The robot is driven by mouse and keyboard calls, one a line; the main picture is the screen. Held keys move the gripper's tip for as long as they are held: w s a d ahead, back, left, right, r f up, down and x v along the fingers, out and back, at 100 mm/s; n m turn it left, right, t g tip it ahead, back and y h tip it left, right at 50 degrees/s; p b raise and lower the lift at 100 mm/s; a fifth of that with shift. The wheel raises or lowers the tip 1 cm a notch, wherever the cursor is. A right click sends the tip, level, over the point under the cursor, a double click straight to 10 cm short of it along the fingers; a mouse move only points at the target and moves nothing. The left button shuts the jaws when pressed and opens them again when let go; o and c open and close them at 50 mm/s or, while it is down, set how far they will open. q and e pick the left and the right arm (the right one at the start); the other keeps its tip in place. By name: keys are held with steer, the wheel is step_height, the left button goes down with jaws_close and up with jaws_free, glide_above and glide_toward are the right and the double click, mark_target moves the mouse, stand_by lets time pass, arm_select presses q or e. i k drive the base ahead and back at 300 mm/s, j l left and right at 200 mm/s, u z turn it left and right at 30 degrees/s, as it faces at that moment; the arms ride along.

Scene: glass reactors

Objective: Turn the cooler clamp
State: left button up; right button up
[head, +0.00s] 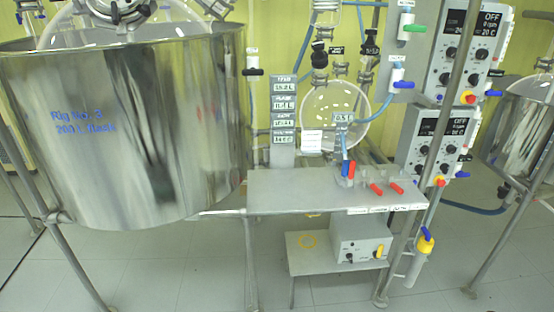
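Neither of my grippers shows in the head view. I cannot tell for sure which part is the cooler clamp. A black clamp or knob (319,56) sits on the neck above the round glass flask (335,118) at the middle. Another dark fitting (370,48) is to its right, by a blue hose. A black handle (253,72) sticks out beside the large steel vessel's rim. Labels near these fittings are too small to read. Nothing is gripping any of them.
A large steel vessel (120,130) fills the left. A grey metal table (300,190) stands at the middle, with red-handled valves (376,189) on it. Control boxes (465,50) and a frame pole are at the right. A small box (360,240) stands below. The tiled floor in front is clear.

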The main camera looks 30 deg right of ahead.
mark_target(350, 178)
steer(key=l+u, duration=0.7)
steer(key=k+l+u, duration=0.3)
steer(key=l, duration=0.15)
steer(key=l+u, duration=0.35)
steer(key=k+l+u, duration=0.2)
steer(key=u, duration=0.15)
steer(key=k+l+u, duration=0.35)
steer(key=i+l, duration=0.05)
steer(key=i, duration=0.05)
